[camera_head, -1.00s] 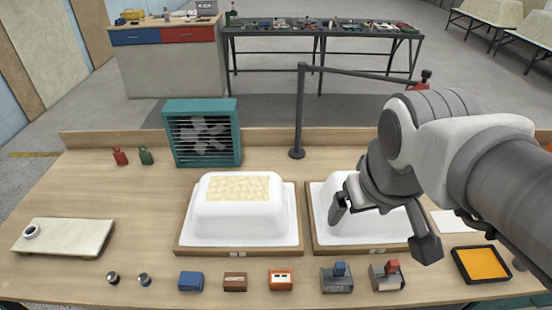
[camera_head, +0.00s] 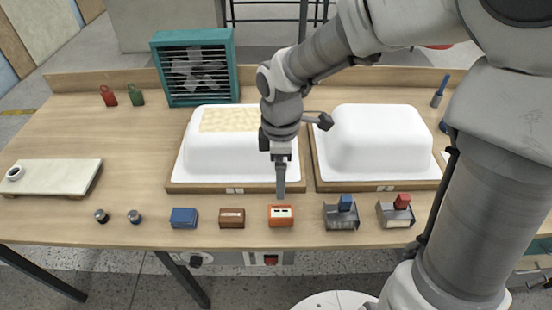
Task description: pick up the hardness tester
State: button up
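A small orange device with a pale display, which looks like the hardness tester (camera_head: 281,216), sits on the bench near the front edge. My gripper (camera_head: 302,156) is over the gap between the two white tub shells, behind and above the orange device. Its fingers are spread wide and nothing shows between them. One finger points down with its tip just behind the orange device in the picture; the other sticks out to the right. Whether the near finger touches anything cannot be told.
A brown block (camera_head: 231,218) and a blue block (camera_head: 184,218) stand left of the orange device. Metal holders with a blue block (camera_head: 341,214) and a red block (camera_head: 396,212) stand right. The left shell (camera_head: 215,150) and right shell (camera_head: 375,140) lie behind. A teal fan (camera_head: 195,68) stands further back.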

aim_at(281, 211)
notch_tip(281, 211, down, 12)
jog(key=b, duration=0.3)
jog(key=shift+f+b, duration=0.1)
jog(key=shift+b, duration=0.3)
jog(key=f+b, duration=0.1)
jog(key=f, duration=0.1)
jog(key=f+b, duration=0.1)
jog(key=f, duration=0.2)
jog(key=shift+w+d+f, duration=0.1)
jog(key=shift+w+d, duration=0.05)
jog(key=shift+d, duration=0.05)
grip_shut()
